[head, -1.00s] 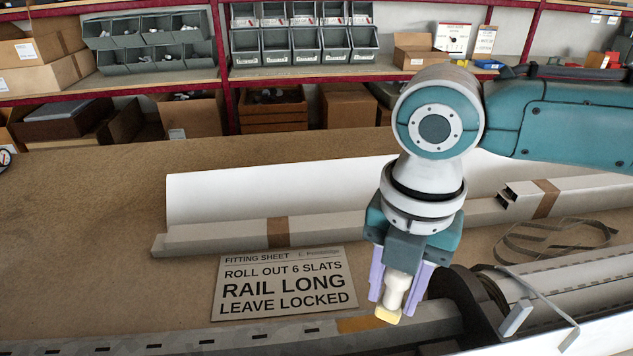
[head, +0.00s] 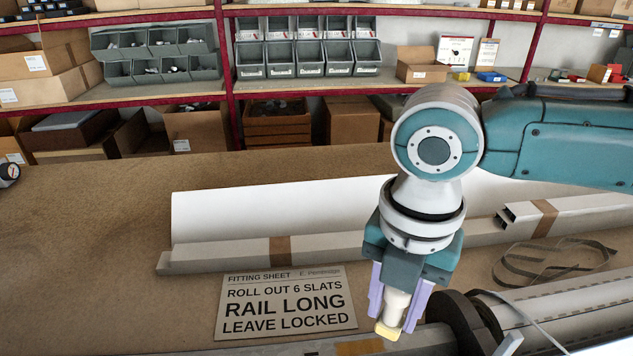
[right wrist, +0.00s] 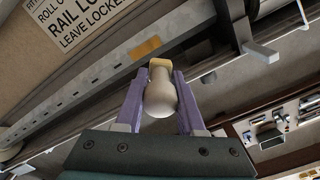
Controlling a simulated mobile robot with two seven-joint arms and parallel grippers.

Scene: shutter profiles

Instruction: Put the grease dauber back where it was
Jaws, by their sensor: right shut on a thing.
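The grease dauber (head: 394,312) has a pale cream handle and a yellowish block tip. My right gripper (head: 396,310) is shut on it, with a lilac finger on each side, and the tip points down. In the right wrist view the dauber (right wrist: 160,95) sits between the two fingers, its tip over the grey rail (right wrist: 90,98) near a tan patch. I cannot tell whether the tip touches the rail. My left gripper is not in view.
A fitting sheet sign (head: 286,302) lies on the brown bench left of the gripper. A white roll (head: 280,215) and long profiles lie behind. A dark round end piece (head: 460,325) is close at right. A tool drawer (right wrist: 280,125) shows in the wrist view.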

